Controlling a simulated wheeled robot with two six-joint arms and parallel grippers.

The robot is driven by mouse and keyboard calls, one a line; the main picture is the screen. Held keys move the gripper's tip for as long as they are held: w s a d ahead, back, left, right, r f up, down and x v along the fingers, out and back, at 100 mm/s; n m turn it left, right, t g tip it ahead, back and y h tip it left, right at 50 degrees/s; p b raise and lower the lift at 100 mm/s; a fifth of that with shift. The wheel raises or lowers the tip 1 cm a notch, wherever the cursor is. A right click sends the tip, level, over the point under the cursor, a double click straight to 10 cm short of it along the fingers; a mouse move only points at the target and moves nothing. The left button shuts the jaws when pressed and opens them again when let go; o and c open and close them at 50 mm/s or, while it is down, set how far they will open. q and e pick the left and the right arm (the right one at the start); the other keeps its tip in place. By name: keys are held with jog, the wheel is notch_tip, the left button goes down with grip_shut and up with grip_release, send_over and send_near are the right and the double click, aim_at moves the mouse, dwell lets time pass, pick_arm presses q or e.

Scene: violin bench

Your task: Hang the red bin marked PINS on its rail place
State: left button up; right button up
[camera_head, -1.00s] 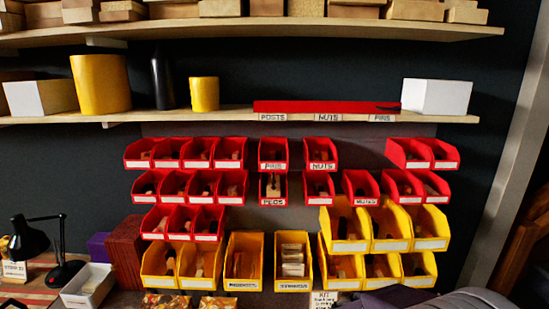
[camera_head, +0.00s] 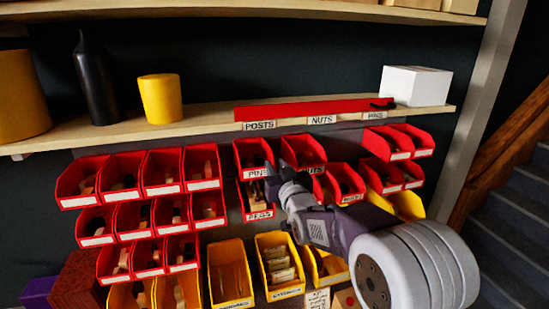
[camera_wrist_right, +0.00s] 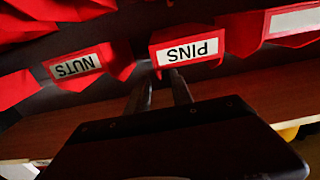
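The red PINS bin (camera_head: 252,152) hangs in the top row of red bins, left of the red NUTS bin (camera_head: 302,150) and above the PEGS bin (camera_head: 256,200). In the right wrist view the PINS bin (camera_wrist_right: 187,51) shows upside down just beyond the fingertips. My right gripper (camera_head: 279,178) is in front of the PINS bin's lower right side; its fingers (camera_wrist_right: 160,82) are apart with nothing between them. I cannot tell whether they touch the bin. A PINS label (camera_head: 375,116) sits under the right end of a red strip (camera_head: 315,108) on the shelf. My left gripper is out of view.
A wooden shelf (camera_head: 210,119) runs above the bins, with a white box (camera_head: 415,86) and a yellow cylinder (camera_head: 160,98) on it. Yellow bins (camera_head: 230,272) stand below. More red bins (camera_head: 388,143) hang to the right. My right arm hides part of the lower right.

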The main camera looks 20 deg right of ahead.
aim_at(269, 153)
jog(key=w+p, duration=0.5)
jog(key=w, duration=0.4)
jog(key=shift+d, duration=0.1)
jog(key=shift+d+f, duration=0.1)
grip_shut()
dwell(2.9)
